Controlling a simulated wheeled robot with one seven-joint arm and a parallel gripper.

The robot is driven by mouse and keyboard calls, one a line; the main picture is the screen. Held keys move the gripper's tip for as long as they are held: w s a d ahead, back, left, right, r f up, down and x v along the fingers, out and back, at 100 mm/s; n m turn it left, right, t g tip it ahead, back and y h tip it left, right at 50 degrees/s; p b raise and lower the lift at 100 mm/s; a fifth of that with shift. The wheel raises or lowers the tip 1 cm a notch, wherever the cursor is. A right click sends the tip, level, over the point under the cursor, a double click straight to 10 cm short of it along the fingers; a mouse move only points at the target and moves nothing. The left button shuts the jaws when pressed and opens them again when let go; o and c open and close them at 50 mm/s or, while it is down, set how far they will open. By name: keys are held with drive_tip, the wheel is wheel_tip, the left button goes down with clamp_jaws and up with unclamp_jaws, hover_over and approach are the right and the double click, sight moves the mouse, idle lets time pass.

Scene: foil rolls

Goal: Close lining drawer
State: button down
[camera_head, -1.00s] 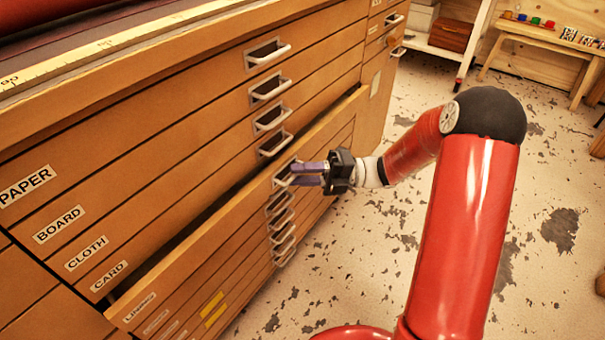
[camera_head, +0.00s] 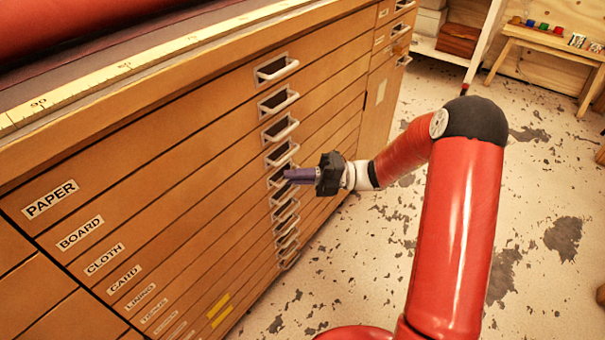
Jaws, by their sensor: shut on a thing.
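The lining drawer (camera_head: 208,240) is in the wooden plan chest, below the CARD drawer, with a small white label (camera_head: 141,297) at its left end. Its front looks flush with the drawer fronts above it, and no gap shows along its top edge. My gripper (camera_head: 288,175) is at this drawer's handle (camera_head: 274,183), near the right end of the front. The purple fingers are shut on the handle, and they hide part of it.
Several more drawers with metal handles lie above and below, the top one labelled PAPER (camera_head: 50,199). A ruler (camera_head: 110,75) lies along the chest top. A small bench (camera_head: 550,38) stands far right.

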drive_tip(key=shift+w+a, duration=0.1)
drive_tip(key=shift+a, duration=0.05)
drive_tip(key=c, duration=1.5)
unclamp_jaws()
drive_tip(key=shift+a, duration=0.1)
drive_tip(key=shift+c, duration=0.2)
drive_tip(key=w+d+f, duration=0.1)
drive_tip(key=d, duration=0.6)
drive_tip(key=shift+d, duration=0.35)
